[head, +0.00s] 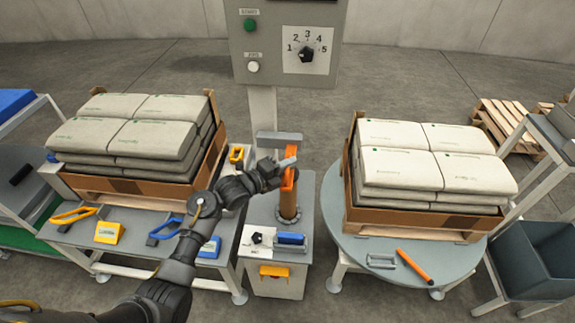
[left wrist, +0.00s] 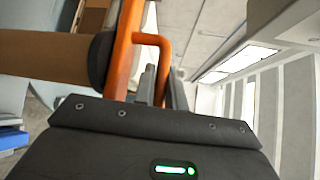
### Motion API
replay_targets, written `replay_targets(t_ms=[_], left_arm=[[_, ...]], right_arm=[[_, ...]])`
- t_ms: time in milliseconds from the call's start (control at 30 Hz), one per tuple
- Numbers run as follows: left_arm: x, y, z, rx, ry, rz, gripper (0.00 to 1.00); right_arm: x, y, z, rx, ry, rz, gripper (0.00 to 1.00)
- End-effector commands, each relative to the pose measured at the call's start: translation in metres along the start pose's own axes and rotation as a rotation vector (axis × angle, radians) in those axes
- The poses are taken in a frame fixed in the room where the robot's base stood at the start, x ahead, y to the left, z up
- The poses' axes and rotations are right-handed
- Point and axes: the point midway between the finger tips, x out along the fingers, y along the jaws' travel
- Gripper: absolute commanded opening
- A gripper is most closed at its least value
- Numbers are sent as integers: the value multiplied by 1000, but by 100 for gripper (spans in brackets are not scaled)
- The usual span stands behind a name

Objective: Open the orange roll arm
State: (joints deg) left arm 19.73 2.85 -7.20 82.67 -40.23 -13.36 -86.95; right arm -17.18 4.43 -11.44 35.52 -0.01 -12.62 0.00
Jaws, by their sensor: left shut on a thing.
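The orange roll arm (head: 288,197) stands on the grey cabinet between the two pallets, beside the control post. In the left wrist view, the orange arm (left wrist: 124,45) runs up past a brown roll (left wrist: 45,58), with a bent orange handle (left wrist: 163,60) on its side. My left gripper (head: 281,174) is at the upper part of the roll arm and shut on its handle. My right gripper does not show.
A control box (head: 284,42) with a dial stands behind. Stacked sacks fill a left crate (head: 130,188) and a right crate (head: 420,221) on a round turntable (head: 345,243). A loose orange-handled tool (head: 413,266) lies on the turntable.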

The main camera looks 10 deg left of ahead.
Motion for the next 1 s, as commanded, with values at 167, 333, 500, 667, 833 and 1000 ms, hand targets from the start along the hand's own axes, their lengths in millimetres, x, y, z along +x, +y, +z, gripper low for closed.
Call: replay_targets(t_ms=[167, 333, 500, 667, 833, 1000], left_arm=[[0, 0, 0, -1, 1, 2, 0], [0, -6, 2, -16, 6, 19, 0], [1, -22, 8, -68, 22, 73, 0], [4, -40, 17, -145, 43, 152, 0], [10, -56, 28, -236, 67, 241, 0], [17, -67, 38, -317, 88, 320, 0]], right_arm=[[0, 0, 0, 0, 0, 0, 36], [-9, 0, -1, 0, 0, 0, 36], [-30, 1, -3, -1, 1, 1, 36], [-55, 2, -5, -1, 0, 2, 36], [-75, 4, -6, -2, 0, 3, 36], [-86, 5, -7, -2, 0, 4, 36]])
